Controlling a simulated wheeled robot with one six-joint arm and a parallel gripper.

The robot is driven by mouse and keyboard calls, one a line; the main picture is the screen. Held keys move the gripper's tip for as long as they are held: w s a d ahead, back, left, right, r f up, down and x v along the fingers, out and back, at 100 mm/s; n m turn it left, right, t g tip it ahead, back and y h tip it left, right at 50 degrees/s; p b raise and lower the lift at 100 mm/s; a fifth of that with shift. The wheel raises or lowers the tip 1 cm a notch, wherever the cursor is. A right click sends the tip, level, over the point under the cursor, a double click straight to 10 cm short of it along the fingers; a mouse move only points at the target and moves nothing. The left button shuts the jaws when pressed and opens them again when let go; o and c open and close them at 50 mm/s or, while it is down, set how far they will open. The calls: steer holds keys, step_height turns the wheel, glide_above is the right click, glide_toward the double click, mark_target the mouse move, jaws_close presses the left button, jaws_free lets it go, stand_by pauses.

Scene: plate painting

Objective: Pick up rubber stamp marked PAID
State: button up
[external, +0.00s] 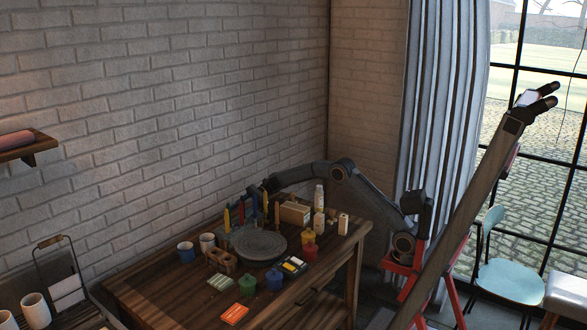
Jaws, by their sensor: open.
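No rubber stamp with readable PAID lettering can be made out. A small brown wooden holder (221,260) stands on the table left of the round grey turntable; its contents are too small to tell. My arm reaches left from the right side over the back of the table. My gripper (257,192) is open, above the back left of the turntable, beside upright tools with coloured handles. Its fingers are small and dark here, and I see nothing held.
The wooden table (160,292) has bare room at front left. The turntable (259,245) fills the middle. Upright tools (228,220), blue cup (186,252), white bottles (319,200), a wooden box (295,212), coloured pots (247,284) and an orange pad (234,314) surround it.

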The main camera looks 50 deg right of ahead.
steer(key=x, duration=0.5)
steer(key=shift+w+a+r, duration=0.1)
steer(key=shift+w+a, duration=0.05)
steer(key=shift+w, duration=0.05)
jaws_close()
